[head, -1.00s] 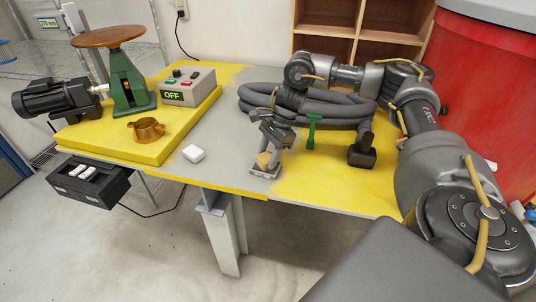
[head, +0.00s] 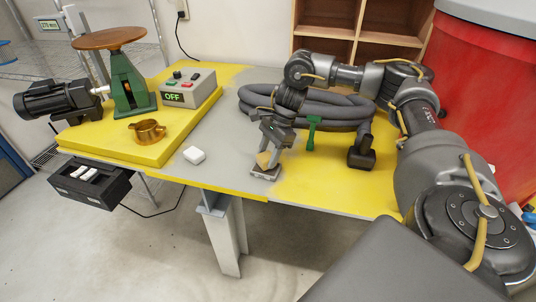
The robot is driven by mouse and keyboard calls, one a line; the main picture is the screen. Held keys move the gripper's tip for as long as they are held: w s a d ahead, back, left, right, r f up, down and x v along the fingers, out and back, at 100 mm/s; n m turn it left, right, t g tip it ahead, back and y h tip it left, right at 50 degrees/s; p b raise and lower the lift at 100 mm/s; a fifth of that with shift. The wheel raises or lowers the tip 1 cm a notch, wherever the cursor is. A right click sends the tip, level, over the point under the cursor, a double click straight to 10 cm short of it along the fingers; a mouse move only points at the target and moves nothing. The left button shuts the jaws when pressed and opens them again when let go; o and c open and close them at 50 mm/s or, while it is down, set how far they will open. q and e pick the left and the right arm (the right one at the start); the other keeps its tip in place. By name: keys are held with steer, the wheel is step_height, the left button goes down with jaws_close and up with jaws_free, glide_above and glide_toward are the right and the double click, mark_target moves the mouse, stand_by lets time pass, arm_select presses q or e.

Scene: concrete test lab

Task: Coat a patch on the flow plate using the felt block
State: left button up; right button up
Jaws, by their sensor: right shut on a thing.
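My right gripper (head: 269,153) is shut on a small tan block (head: 263,160), which looks like the felt block. It points down at the table's front edge. Directly under the block is a small flat grey plate (head: 264,174), which may be the flow plate. The block's lower end is at or just above it; I cannot tell if they touch. The fingers partly hide the block. No coating shows clearly on the plate at this size. My left gripper is not in view.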

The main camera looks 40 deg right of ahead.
mark_target(267, 156)
steer(key=shift+r+p, duration=2.15)
steer(key=shift+r, duration=0.9)
steer(key=shift+f, duration=0.1)
steer(key=shift+a, duration=0.3)
steer(key=s+a+n+g, duration=0.1)
steer(key=s+a+n, duration=0.15)
steer(key=a, duration=0.35)
steer(key=s+a+n+g+h, duration=0.1)
steer(key=s+a+n, duration=0.1)
steer(key=a+n, duration=0.25)
steer(key=s+a+n+g, duration=0.1)
steer(key=s+a+n, duration=0.1)
steer(key=a, duration=0.4)
steer(key=s+f, duration=0.3)
steer(key=f, duration=1)
steer(key=shift+s+a+n, duration=0.25)
steer(key=shift+a+n, duration=0.05)
steer(key=shift+a, duration=0.1)
